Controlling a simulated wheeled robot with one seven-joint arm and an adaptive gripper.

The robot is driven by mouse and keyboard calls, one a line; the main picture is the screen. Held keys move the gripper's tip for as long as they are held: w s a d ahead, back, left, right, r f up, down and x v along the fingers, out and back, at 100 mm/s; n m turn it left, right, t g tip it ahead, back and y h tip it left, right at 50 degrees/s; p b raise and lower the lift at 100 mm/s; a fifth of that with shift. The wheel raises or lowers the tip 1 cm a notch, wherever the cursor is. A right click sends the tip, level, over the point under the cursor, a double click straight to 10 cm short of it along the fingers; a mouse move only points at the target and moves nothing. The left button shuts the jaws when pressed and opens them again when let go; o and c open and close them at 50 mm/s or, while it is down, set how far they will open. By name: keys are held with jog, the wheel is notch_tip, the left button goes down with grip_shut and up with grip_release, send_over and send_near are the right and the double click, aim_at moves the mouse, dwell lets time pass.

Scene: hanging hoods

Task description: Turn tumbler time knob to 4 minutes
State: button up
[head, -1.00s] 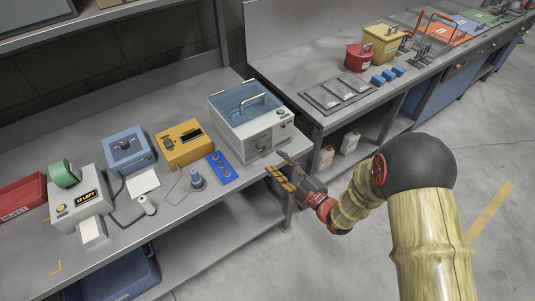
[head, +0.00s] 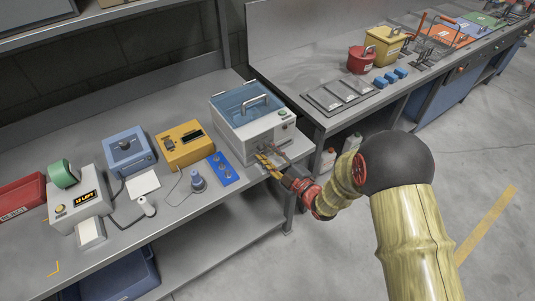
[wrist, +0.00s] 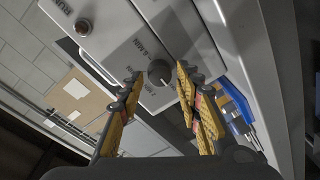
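The tumbler (head: 243,134) is a pale grey box with a blue clear lid and a metal handle, at the right end of the near bench. Its front panel fills much of the wrist view (wrist: 125,35). The round grey time knob (wrist: 160,73) sits on this panel, with small print around it too blurred to read surely. My gripper (head: 268,158) is at the tumbler's front. In the wrist view my gripper (wrist: 162,76) is open, its yellow fingers on either side of the knob with gaps showing. Contact cannot be made out. In the head view the gripper hides the knob.
A blue tray with round pieces (head: 222,168), a yellow box (head: 185,150) and a blue box (head: 130,155) stand left of the tumbler. The floor at right is clear.

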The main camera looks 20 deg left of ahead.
grip_shut()
jog(key=shift+m, duration=0.3)
jog(key=m+b, duration=0.1)
jog(key=m, duration=0.3)
jog(key=shift+f, duration=0.1)
jog(key=m+t+b, duration=0.1)
jog(key=m, duration=1.3)
jog(key=shift+t, duration=0.4)
jog(key=m, duration=0.3)
jog(key=m+h+p, duration=0.1)
jog(key=m, duration=0.2)
jog(key=shift+m+t, duration=0.3)
jog(key=shift+m, duration=0.1)
jog(key=shift+f, duration=0.1)
